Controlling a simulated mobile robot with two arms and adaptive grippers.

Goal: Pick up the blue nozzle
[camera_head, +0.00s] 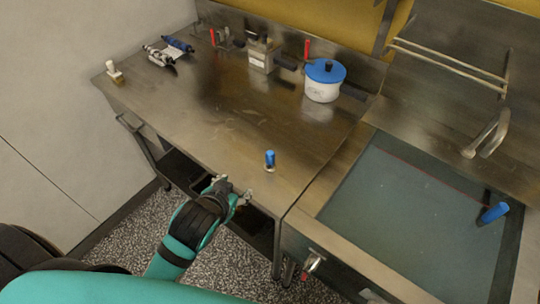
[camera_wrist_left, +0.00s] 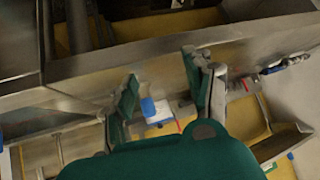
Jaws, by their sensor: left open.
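A small blue upright piece (camera_head: 269,157), which looks like the blue nozzle, stands on the steel worktop (camera_head: 230,125) near its front edge. My right gripper is not in view.
A white pot (camera_head: 321,90) with a blue lid stands at the back right of the worktop. The worktop's middle is clear.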

